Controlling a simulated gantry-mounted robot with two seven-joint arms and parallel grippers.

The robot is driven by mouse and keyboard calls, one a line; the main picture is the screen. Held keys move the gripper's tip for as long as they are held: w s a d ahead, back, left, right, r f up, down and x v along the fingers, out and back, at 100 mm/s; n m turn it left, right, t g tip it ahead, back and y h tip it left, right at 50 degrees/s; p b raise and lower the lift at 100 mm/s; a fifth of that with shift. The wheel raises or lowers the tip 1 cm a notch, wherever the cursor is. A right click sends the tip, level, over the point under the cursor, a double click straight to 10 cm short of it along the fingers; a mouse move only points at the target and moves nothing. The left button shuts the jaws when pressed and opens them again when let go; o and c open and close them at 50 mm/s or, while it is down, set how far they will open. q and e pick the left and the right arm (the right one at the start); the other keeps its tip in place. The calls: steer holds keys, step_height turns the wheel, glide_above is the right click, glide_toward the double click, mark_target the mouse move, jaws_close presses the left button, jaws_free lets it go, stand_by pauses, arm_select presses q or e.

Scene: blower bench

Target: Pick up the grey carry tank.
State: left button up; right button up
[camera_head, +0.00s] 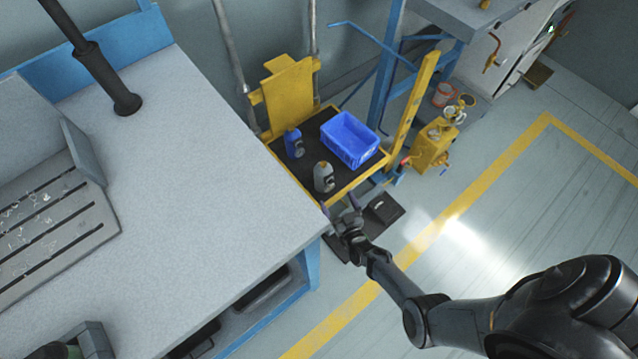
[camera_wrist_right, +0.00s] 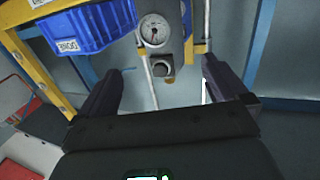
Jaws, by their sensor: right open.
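The grey carry tank (camera_head: 324,177) stands upright on the dark deck of the yellow cart, at the deck's near corner. It is small and rounded with a dark patch on its side. My right gripper (camera_head: 342,213) is open and empty, just in front of the tank, a short way apart from it. In the right wrist view both fingers (camera_wrist_right: 160,82) are spread wide with nothing between them. A round dial (camera_wrist_right: 153,31) shows beyond them; I cannot tell whether it belongs to the tank. My left gripper is not in view.
A blue tank (camera_head: 293,143) stands behind the grey one. A blue crate (camera_head: 349,140) sits to the right on the deck; it also shows in the wrist view (camera_wrist_right: 85,28). A grey bench (camera_head: 210,170) lies left. A yellow unit (camera_head: 431,150) stands right of the cart.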

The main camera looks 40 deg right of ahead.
mark_target(328, 189)
steer(key=w+b, duration=0.1)
steer(key=w, duration=0.1)
steer(key=w+f+b, duration=0.1)
steer(key=w, duration=0.1)
steer(key=w+d+f+b, duration=0.1)
steer(key=shift+w+b, duration=0.3)
steer(key=shift+w, duration=0.1)
steer(key=shift+b+x, duration=0.55)
steer(key=shift+x, duration=0.25)
steer(key=b+x, duration=0.2)
steer(key=x, duration=0.2)
steer(key=shift+b, duration=0.4)
steer(key=shift+w+d, duration=0.2)
steer(key=shift+w, duration=0.25)
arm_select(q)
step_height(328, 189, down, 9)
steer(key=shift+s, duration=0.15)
arm_select(e)
steer(key=shift+r, duration=0.1)
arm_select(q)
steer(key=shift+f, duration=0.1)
arm_select(e)
steer(key=shift+c, duration=0.5)
